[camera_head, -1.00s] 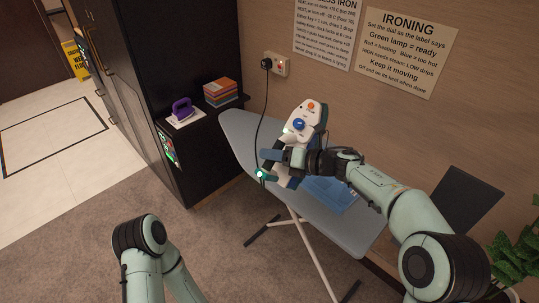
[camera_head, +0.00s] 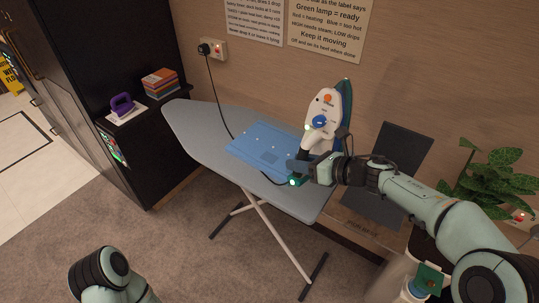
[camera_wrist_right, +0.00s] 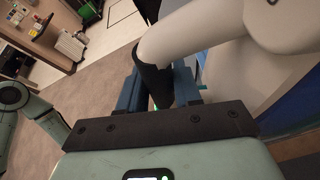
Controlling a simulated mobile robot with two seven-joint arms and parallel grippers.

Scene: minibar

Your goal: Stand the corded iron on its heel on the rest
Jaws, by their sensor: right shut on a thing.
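The white corded iron (camera_head: 325,108), with a blue dial, an orange button and a teal soleplate, is held upright, nose up, above the right part of the ironing board. My right gripper (camera_head: 298,173) is shut on its handle; the handle also shows between the fingers in the right wrist view (camera_wrist_right: 195,42). The black cord (camera_head: 216,92) runs from the wall plug down across the board. A dark slanted panel (camera_head: 388,195) stands right of the board, above a brown ledge with lettering; it looks like the rest. My left gripper is out of view; only my left arm shows.
A blue cloth (camera_head: 265,145) lies on the grey ironing board (camera_head: 190,122). A purple iron (camera_head: 122,104) and stacked folded cloths (camera_head: 160,82) sit on the black cabinet at left. A leafy plant (camera_head: 485,172) stands right of the dark panel.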

